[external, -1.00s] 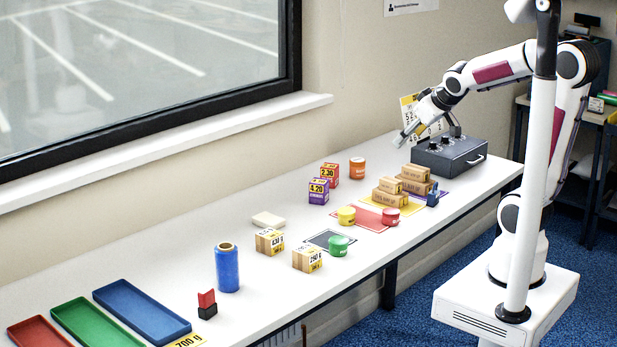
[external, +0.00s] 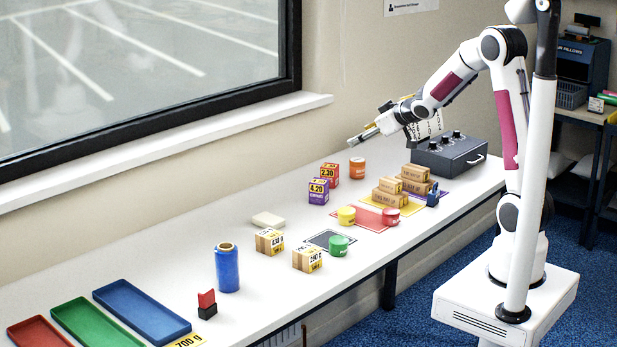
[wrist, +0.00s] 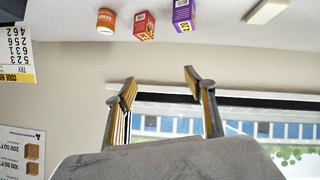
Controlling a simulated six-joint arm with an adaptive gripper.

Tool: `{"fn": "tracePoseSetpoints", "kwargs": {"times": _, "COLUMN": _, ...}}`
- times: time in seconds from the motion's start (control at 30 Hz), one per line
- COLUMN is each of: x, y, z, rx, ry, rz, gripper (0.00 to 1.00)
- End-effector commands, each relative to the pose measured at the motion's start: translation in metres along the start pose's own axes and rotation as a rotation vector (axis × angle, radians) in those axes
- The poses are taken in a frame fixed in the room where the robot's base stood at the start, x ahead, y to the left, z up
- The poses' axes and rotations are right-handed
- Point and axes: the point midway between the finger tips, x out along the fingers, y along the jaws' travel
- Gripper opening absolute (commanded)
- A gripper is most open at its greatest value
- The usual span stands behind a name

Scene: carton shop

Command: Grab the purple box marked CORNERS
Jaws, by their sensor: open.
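The purple box (external: 318,191) stands on the white table near the wall, with a yellow label reading 4.20 and smaller print below that I cannot read for certain. It also shows at the top of the wrist view (wrist: 184,14). A red box (external: 329,174) marked 2.30 stands right behind it. My gripper (external: 352,142) is in the air above the back of the table, above and to the right of the purple box and clear of it. In the wrist view its two fingers (wrist: 157,80) are spread with nothing between them.
An orange tub (external: 357,167) stands beside the red box. Cardboard boxes (external: 387,197), coloured mats and a dark control box (external: 449,156) lie to the right. The wall is close behind.

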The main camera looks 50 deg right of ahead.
Motion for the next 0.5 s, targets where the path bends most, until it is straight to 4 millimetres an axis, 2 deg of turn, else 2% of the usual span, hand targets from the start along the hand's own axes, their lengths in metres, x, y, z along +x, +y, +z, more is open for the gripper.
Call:
{"fn": "tracePoseSetpoints", "kwargs": {"times": 0.2, "x": 0.041, "y": -0.003, "z": 0.01, "rx": -0.012, "ry": 0.048, "rz": -0.062, "gripper": 0.54}}
{"fn": "tracePoseSetpoints", "kwargs": {"times": 0.5, "x": 0.089, "y": -0.015, "z": 0.029, "rx": -0.011, "ry": 0.119, "rz": -0.169, "gripper": 0.54}}
